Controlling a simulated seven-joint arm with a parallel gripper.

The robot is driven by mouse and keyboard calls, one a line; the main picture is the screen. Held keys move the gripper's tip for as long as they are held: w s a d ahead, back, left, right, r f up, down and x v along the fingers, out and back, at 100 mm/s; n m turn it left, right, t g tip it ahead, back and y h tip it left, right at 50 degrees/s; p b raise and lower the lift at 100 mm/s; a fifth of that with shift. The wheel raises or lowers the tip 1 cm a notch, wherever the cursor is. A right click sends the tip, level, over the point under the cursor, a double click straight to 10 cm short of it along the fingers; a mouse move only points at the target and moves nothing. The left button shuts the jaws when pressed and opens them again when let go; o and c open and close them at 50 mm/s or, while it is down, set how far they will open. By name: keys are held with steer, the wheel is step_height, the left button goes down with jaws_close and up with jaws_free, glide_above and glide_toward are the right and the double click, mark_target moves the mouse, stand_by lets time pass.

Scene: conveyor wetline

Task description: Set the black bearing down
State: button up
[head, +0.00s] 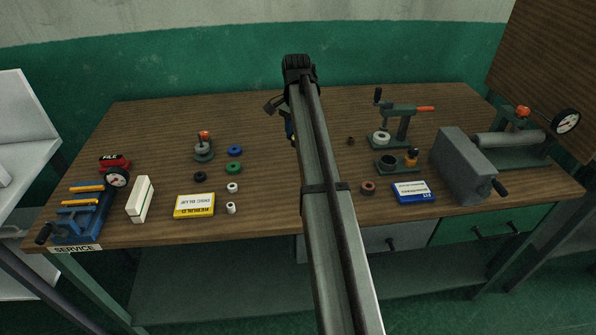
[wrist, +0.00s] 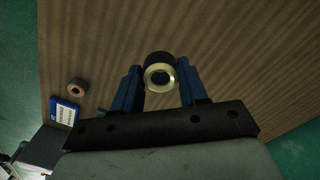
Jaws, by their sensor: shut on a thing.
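The black bearing (wrist: 154,59) is between the two blue fingers of my gripper (wrist: 160,77) in the wrist view. It has a dark outer side, a pale brass-coloured ring face and a dark bore. My gripper is shut on it, above the wooden bench (wrist: 230,50). I cannot tell how high it is held.
On the left of the bench are a black ring (head: 199,176), green ring (head: 233,168), blue ring (head: 235,151), white rings and a yellow box (head: 194,205). On the right are a press (head: 402,122), brown ring (head: 368,188), blue box (head: 412,192) and grey block (head: 462,163).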

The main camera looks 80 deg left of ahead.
mark_target(297, 171)
steer(key=shift+d+f+m, duration=0.1)
steer(key=shift+d+m, duration=0.1)
steer(key=shift+m, duration=0.2)
steer(key=shift+a+m, duration=0.15)
steer(key=shift+m, duration=0.85)
steer(key=shift+f, duration=0.15)
step_height(297, 171, down, 10)
steer(key=shift+r, duration=0.15)
steer(key=o, duration=1.2)
steer(key=shift+c, duration=0.2)
step_height(297, 171, up, 12)
steer(key=shift+r, duration=0.1)
